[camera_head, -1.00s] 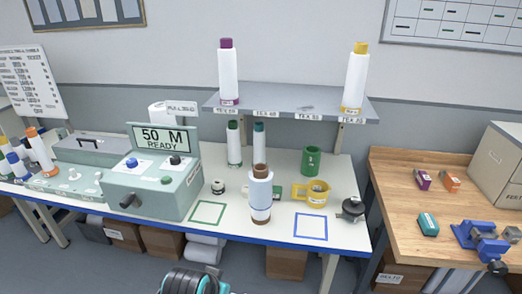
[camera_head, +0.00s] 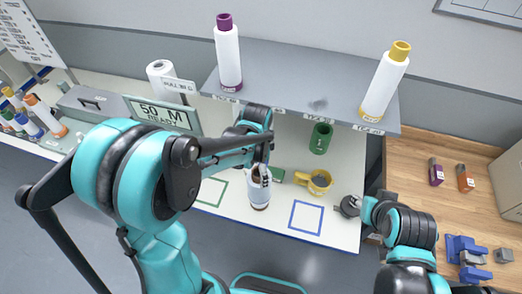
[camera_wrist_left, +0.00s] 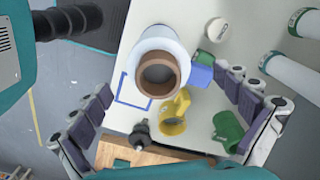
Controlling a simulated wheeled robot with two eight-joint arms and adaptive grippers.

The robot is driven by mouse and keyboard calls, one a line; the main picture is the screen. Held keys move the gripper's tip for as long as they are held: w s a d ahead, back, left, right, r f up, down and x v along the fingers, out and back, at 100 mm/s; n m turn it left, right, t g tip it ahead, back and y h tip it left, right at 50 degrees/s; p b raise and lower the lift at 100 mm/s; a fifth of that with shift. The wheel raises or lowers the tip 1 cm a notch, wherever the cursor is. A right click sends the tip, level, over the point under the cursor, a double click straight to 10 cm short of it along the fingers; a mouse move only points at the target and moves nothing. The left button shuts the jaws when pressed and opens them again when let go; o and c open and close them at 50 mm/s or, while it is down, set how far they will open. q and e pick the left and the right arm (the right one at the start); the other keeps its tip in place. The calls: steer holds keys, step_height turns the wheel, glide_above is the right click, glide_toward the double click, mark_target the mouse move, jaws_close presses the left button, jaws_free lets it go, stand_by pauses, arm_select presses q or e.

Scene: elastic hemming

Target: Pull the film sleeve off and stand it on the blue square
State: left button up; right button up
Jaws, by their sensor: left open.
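The white film sleeve (camera_head: 260,191) stands upright around a brown core on the table. In the left wrist view, the sleeve (camera_wrist_left: 142,45) shows as a pale ring around the brown core (camera_wrist_left: 158,74), seen end-on. My left gripper (camera_head: 263,162) is above it, partly hidden by my own arm. In the left wrist view, the left gripper (camera_wrist_left: 172,98) is open, its fingers wide apart on either side of the core and not visibly touching it. The blue square (camera_head: 306,217) is an empty outline right of the sleeve.
A grey shelf (camera_head: 300,85) with two tall rolls overhangs the back. A green outlined square (camera_head: 211,192) is left of the sleeve.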

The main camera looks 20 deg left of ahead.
mark_target(258, 177)
arm_select(q)
step_height(258, 177, down, 8)
steer(key=shift+s+r+b, duration=0.15)
steer(key=shift+r+b, duration=0.05)
steer(key=shift+b, duration=0.35)
steer(key=c, duration=1.4)
steer(key=shift+o, duration=0.2)
steer(key=shift+r, duration=0.35)
